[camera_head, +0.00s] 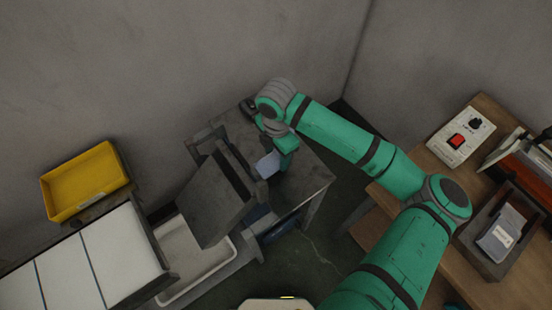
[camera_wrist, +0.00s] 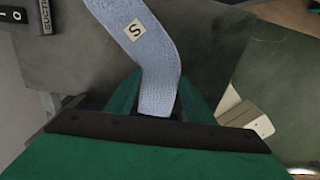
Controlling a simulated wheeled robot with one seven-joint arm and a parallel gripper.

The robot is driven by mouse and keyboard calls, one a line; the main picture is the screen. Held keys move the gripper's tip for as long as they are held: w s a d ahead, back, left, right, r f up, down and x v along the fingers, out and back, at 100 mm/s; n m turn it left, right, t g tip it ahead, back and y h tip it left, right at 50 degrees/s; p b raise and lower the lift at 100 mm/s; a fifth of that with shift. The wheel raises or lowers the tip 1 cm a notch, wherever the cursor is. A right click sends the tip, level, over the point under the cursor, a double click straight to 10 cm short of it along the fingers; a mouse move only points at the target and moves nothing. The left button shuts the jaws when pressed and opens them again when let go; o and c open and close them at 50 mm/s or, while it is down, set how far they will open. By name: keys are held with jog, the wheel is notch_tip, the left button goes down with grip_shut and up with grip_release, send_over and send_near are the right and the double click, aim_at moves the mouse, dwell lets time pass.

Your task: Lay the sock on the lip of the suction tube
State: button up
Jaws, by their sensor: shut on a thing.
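The light blue sock (camera_head: 267,165) hangs from my gripper (camera_head: 286,148) over the grey bench in the head view. In the wrist view the sock (camera_wrist: 150,60) runs upward from between the green fingers of my gripper (camera_wrist: 158,88) and bends to the upper left, with a square "S" tag on it. My gripper is shut on one end of the sock. A label beginning "SUCT" (camera_wrist: 45,16) shows at the wrist view's upper left. I cannot clearly pick out the suction tube's lip; the sock, arm and grey machine may hide it.
A grey box-like machine (camera_head: 212,200) stands left of my gripper, above a pale tray (camera_head: 172,284). A yellow bin (camera_head: 86,182) and white panels (camera_head: 75,262) are further left. A wooden table (camera_head: 420,160) at right carries a red-switch box (camera_head: 460,138) and a grey tray (camera_head: 478,254).

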aim_at(276, 159)
jog(key=shift+f, duration=1.7)
jog(key=o, duration=1)
jog(key=shift+f, duration=0.1)
notch_tip(276, 159, up, 12)
jog(key=shift+r, duration=0.15)
